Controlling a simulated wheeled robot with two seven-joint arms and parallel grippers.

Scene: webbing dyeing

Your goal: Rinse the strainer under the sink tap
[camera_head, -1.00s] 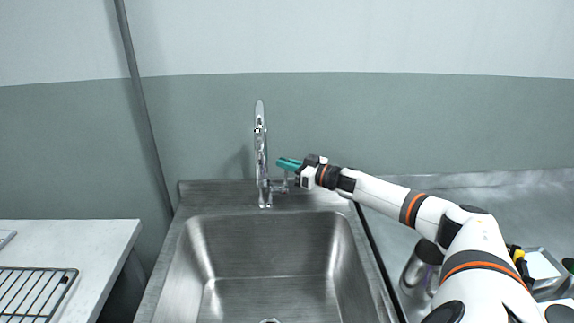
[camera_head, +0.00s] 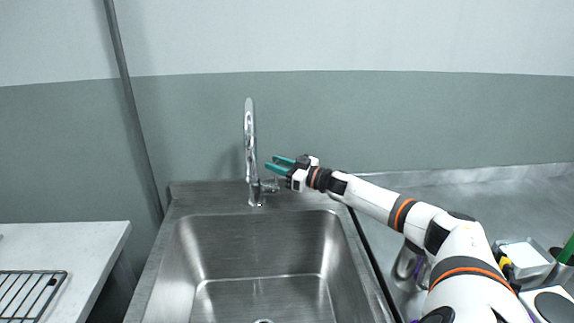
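The chrome sink tap (camera_head: 250,145) stands upright at the back of the steel sink (camera_head: 190,290). Its small side lever (camera_head: 270,187) sticks out to the right near the base. My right gripper (camera_head: 277,163), with teal fingers, is just right of the tap column and above the lever. Its two fingers are apart with nothing seen between them. I cannot tell whether a fingertip touches the tap. The strainer is not seen, and my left gripper is not in view. The sink basin looks empty, and I cannot make out clearly whether water runs.
A white table (camera_head: 75,240) with a black wire rack (camera_head: 30,292) is at the left. A steel counter (camera_head: 480,200) lies right of the sink, under my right arm. A metal container (camera_head: 525,258) and a partly hidden metal cup (camera_head: 405,265) stand there.

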